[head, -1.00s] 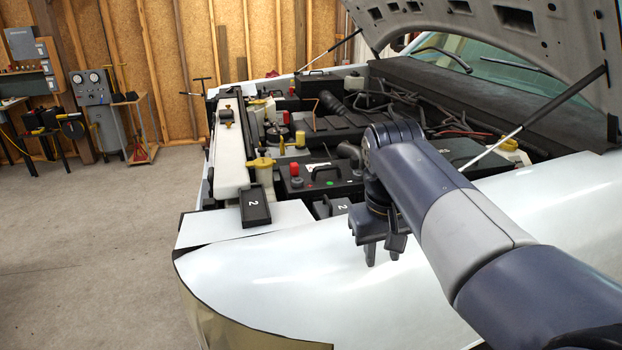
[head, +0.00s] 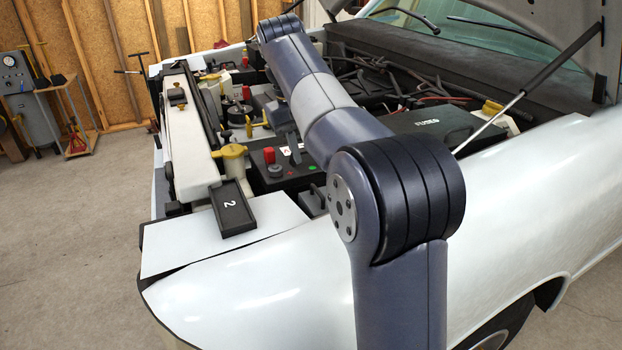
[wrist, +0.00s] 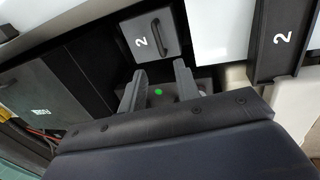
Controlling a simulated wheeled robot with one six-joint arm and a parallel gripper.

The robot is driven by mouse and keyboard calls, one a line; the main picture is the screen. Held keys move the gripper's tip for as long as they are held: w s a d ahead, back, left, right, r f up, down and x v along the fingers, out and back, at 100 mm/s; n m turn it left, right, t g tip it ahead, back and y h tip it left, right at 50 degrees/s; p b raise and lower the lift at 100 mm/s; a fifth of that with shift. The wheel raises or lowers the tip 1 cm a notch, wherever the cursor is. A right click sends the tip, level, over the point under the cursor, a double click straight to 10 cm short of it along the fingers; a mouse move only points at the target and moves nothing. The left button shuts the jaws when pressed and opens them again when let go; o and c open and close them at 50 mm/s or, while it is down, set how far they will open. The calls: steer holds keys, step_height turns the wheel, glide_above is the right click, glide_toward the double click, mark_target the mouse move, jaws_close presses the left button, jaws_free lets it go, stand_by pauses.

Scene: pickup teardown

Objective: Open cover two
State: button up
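Cover two is a grey panel (wrist: 155,35) with a black handle and a white "2", seen in the wrist view just beyond my fingers. It appears to lie flat in its place. In the head view only a small part of this cover (head: 312,201) shows beside my arm. My gripper (wrist: 158,88) is open and empty, its two fingers apart, short of the cover and not touching it. In the head view my gripper (head: 286,122) is mostly hidden behind my arm. A black tray marked "2" (head: 232,209) rests on the front edge of the truck; it also shows in the wrist view (wrist: 278,45).
A black battery (head: 272,180) with a red cap lies behind the tray. A black fuse box (head: 428,124) stands to the right in the engine bay. The raised hood's prop (head: 525,90) slants at the right. The white fender (head: 520,200) is bare.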

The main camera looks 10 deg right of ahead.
mark_target(315, 187)
steer(key=f, duration=0.2)
steer(key=d+f, duration=0.1)
steer(key=f, duration=0.5)
steer(key=shift+w+d+f, duration=0.2)
steer(key=shift+d, duration=0.15)
steer(key=shift+c, duration=0.4)
jaws_close()
